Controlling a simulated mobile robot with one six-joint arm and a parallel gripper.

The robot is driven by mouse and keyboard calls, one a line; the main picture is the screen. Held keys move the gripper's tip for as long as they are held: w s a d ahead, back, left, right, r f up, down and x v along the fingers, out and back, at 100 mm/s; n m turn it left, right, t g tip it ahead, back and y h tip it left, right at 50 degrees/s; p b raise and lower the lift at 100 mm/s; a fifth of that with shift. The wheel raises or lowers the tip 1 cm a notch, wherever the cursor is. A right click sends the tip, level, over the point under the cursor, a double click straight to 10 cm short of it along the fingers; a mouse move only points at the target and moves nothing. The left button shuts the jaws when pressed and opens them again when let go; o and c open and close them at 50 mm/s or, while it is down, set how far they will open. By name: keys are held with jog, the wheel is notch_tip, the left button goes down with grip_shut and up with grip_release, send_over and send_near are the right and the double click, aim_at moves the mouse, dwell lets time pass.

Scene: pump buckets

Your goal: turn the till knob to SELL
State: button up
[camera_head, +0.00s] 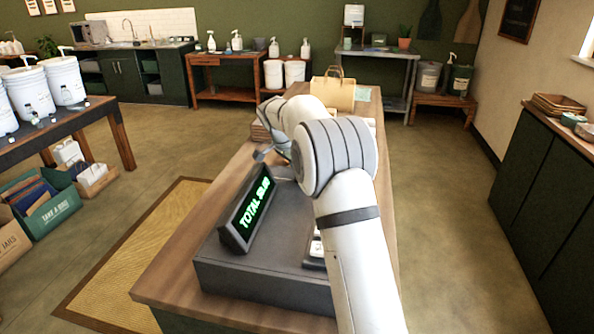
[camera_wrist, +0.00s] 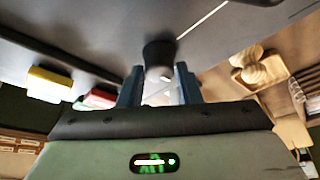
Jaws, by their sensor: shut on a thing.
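The till (camera_head: 262,285) stands on the wooden counter, its green-lit display (camera_head: 250,208) reading TOTAL with an amount I cannot read surely. In the wrist view, a dark till knob (camera_wrist: 158,56) stands out from the grey till face. A thin white line runs from near it toward the upper right. My gripper (camera_wrist: 160,88) has its two blue fingers on either side of the knob's near end and is shut on it. The SELL label and the knob's pointer are not readable. In the head view, my arm hides the knob.
Yellow (camera_wrist: 50,84) and red (camera_wrist: 97,98) blocks show left of the fingers. A pale knotted object (camera_wrist: 262,68) is at the right. A paper bag (camera_head: 333,93) stands at the counter's far end. Floor is open right of the counter.

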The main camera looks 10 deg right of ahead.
jog(key=shift+w+a+r+m, duration=0.1)
jog(key=shift+a+r+m, duration=0.05)
jog(key=shift+a+m, duration=0.2)
dwell(0.3)
jog(key=o, duration=0.8)
jog(key=shift+o, duration=0.9)
jog(key=shift+d, duration=0.1)
jog(key=v, duration=0.7)
jog(key=shift+a+r, duration=0.25)
